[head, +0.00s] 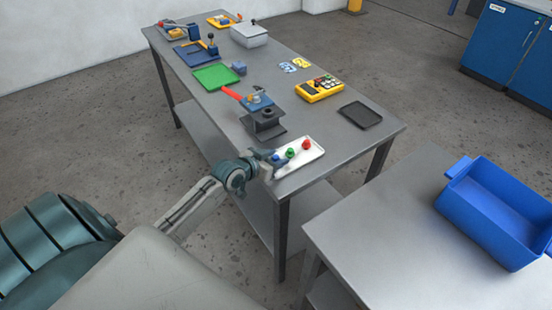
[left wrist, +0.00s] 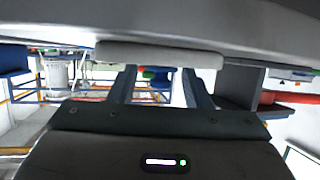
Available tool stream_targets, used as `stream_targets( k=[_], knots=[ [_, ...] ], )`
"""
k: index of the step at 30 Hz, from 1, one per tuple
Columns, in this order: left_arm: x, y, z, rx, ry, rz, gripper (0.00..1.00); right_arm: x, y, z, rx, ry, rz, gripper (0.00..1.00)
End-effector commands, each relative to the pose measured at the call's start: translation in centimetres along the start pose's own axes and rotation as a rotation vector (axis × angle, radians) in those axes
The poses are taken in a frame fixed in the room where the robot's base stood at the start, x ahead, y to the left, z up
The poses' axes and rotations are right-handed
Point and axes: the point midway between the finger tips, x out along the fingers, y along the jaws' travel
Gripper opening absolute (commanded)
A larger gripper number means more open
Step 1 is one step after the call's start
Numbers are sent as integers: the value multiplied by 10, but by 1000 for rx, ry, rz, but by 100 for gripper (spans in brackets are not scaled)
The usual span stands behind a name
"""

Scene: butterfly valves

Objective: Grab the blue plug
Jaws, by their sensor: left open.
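A white tray (head: 312,153) lies at the near edge of the grey table and holds a blue plug (head: 276,157), a green plug (head: 290,153) and a red plug (head: 306,145). My left gripper (head: 270,161) is open at the tray's left end, right by the blue plug. In the left wrist view its two fingers (left wrist: 157,76) stand apart, with the blue plug (left wrist: 160,84) showing between them and a bit of the green plug (left wrist: 148,74) beyond. I cannot tell whether the fingers touch the blue plug. My right gripper is not in view.
A yellow meter (head: 320,89) and a black tray (head: 360,115) lie to the right. A blue bin (head: 490,215) sits on a separate grey table at the right.

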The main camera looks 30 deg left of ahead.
Motion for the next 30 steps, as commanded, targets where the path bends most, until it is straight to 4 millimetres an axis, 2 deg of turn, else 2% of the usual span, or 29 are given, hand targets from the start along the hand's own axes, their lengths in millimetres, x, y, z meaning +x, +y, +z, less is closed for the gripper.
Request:
stream_targets(
  k=[8,14,25,30],
  knots=[
    [3,0,1,1,-1,0,44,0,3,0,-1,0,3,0],
    [3,0,0,1,-1,0,6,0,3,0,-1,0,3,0],
    [3,0,0,2,0,0,6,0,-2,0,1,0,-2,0],
    [-1,0,-9,5,0,0,6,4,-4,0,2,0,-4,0]
  ],
)
